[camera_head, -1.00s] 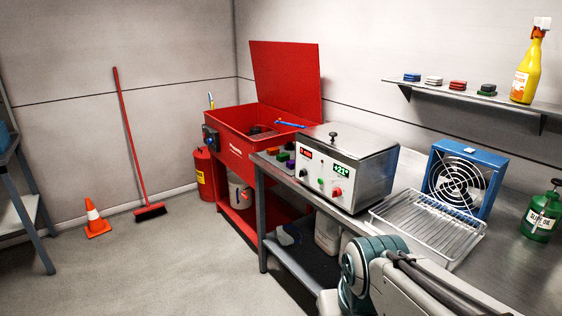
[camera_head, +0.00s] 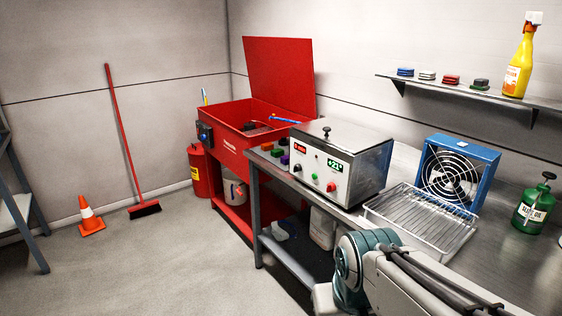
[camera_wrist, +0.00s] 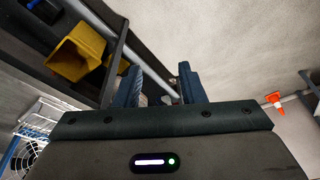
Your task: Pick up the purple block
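The purple block (camera_head: 285,160) is small and sits at the left end of the steel bench (camera_head: 375,213), beside the metal box with dials. A green block (camera_head: 283,141) and other small dark and reddish blocks are close around it. My gripper (camera_wrist: 160,88) shows in the wrist view with its two blue fingers apart and nothing clearly held between them. The purple block cannot be made out in the wrist view. In the head view only part of my arm shows at the bottom, and the gripper is out of frame.
The metal box with dials (camera_head: 338,170) stands right of the blocks. A wire rack (camera_head: 425,215), blue fan (camera_head: 490,165) and green can (camera_head: 533,205) stand farther right. A red parts washer (camera_head: 240,150) is left of the bench. A yellow bin (camera_wrist: 78,52) shows in the wrist view.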

